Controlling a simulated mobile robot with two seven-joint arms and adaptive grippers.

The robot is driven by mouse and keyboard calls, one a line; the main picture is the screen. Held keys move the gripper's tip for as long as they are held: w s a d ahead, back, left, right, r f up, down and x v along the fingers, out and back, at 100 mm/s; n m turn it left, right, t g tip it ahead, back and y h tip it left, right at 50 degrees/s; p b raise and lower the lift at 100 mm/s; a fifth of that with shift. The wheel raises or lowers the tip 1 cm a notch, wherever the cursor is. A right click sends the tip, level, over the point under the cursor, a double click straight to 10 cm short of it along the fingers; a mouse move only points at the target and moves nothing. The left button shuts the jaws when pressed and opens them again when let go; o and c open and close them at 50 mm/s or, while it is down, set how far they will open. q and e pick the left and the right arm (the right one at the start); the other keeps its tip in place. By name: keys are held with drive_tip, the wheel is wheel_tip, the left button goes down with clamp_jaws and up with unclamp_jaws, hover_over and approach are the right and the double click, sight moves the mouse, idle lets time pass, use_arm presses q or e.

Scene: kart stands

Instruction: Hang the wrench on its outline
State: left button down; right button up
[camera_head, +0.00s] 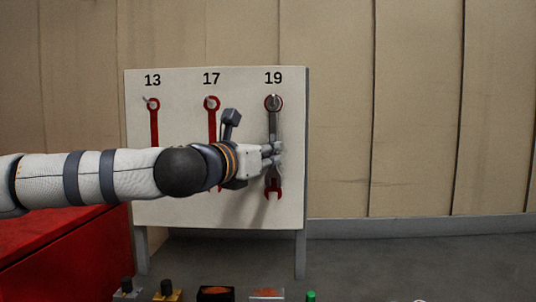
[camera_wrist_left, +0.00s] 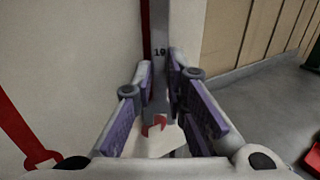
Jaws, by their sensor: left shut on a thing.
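The grey wrench (camera_head: 273,122) is upright against the white board, over the red outline under the number 19. Its ring end is at the peg (camera_head: 274,102); I cannot tell whether the ring is fully around it. The outline's red lower jaw (camera_head: 273,190) shows below my gripper. My left gripper (camera_head: 275,153) is shut on the wrench's shaft, close to the board. In the left wrist view the wrench (camera_wrist_left: 158,90) stands between the purple finger pads, with the red jaw shape (camera_wrist_left: 153,125) near its end. My right gripper is out of view.
The white board (camera_head: 180,212) also has empty red outlines under 13 (camera_head: 154,125) and 17 (camera_head: 212,122), each with a peg. A red surface (camera_head: 60,245) is at lower left. Several small items, including a green-topped one (camera_head: 311,296), line the bottom edge. The floor right of the board is clear.

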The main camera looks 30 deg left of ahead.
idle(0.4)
use_arm(q)
drive_tip(key=c, duration=1.5)
unclamp_jaws()
drive_tip(key=shift+c, duration=0.2)
drive_tip(key=shift+s, duration=0.1)
